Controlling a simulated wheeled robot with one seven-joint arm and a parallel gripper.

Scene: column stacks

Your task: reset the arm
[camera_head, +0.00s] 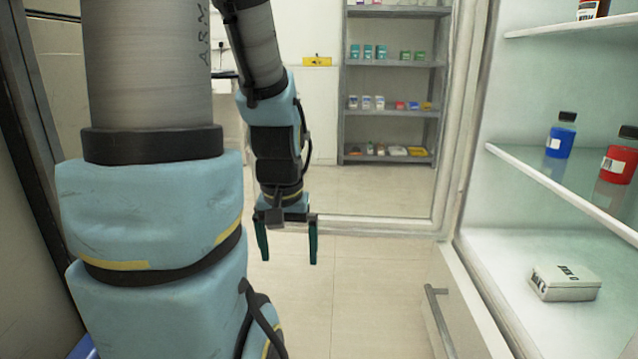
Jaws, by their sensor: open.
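My gripper (288,243) hangs in the middle of the head view with its two dark green fingers pointing down. The fingers are apart and nothing is between them. The gripper is in free air above the pale tiled floor, and it touches nothing that I can see. My arm comes down from the top of the picture, with its large blue and grey links filling the left side.
At right stands an open cabinet with glass shelves (555,178). It holds a blue bottle (560,139), a red bottle (619,162) and a white box (563,282). A drawer handle (438,320) is below. A grey shelf rack (392,65) stands behind a frame at the back.

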